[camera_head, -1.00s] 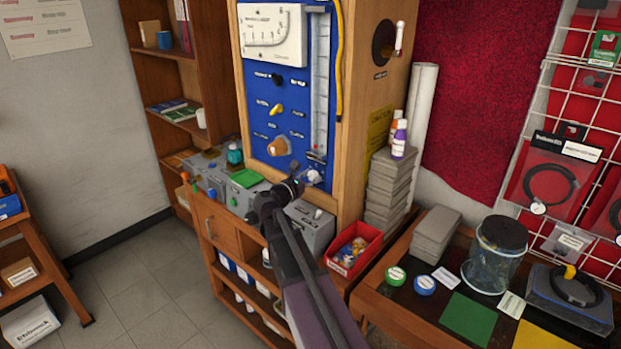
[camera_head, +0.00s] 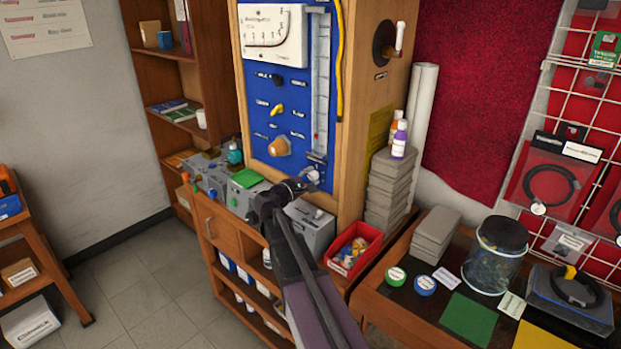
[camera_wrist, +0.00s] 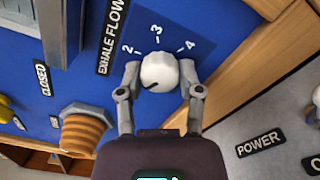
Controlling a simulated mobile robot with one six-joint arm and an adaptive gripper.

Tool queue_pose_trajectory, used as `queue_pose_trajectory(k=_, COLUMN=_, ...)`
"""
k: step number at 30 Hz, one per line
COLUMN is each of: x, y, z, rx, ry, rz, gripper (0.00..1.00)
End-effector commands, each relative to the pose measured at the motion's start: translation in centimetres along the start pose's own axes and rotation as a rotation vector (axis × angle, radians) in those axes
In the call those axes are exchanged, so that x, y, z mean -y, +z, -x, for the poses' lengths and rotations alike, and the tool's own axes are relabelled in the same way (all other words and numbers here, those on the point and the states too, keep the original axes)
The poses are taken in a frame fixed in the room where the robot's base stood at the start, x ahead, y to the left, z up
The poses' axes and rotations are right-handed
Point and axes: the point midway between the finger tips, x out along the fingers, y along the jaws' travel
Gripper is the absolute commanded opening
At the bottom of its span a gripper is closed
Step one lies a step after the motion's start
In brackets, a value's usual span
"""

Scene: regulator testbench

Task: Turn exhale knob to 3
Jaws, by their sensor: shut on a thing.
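The exhale knob is a round white knob (camera_wrist: 158,72) on the blue panel (camera_wrist: 215,20), beside the label "EXHALE FLOW" (camera_wrist: 111,35). The numbers 2, 3 and 4 are printed in an arc above it in the wrist view. A short dark mark shows on the knob's lower left part, on the side away from the numbers. My gripper (camera_wrist: 158,78) has one finger on each side of the knob and is shut on it. In the head view my gripper (camera_head: 305,182) is at the panel's lower right corner, where the knob (camera_head: 313,175) is partly hidden.
An orange-brown knob (camera_wrist: 83,132) stands out from the panel left of my gripper. A grey box labelled "POWER" (camera_wrist: 261,143) is below right. A red bin (camera_head: 355,248) and stacked grey blocks (camera_head: 388,190) stand right of my arm. A gauge (camera_head: 272,35) is above.

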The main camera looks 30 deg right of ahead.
Motion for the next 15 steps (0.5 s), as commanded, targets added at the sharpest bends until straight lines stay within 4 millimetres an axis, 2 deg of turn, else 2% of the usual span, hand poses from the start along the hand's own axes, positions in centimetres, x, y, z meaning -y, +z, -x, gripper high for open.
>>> queue_pose_trajectory(k=15, x=-0.05, y=0.10, z=-0.07, rx=0.002, ry=0.000, rz=-0.490, gripper=0.00)
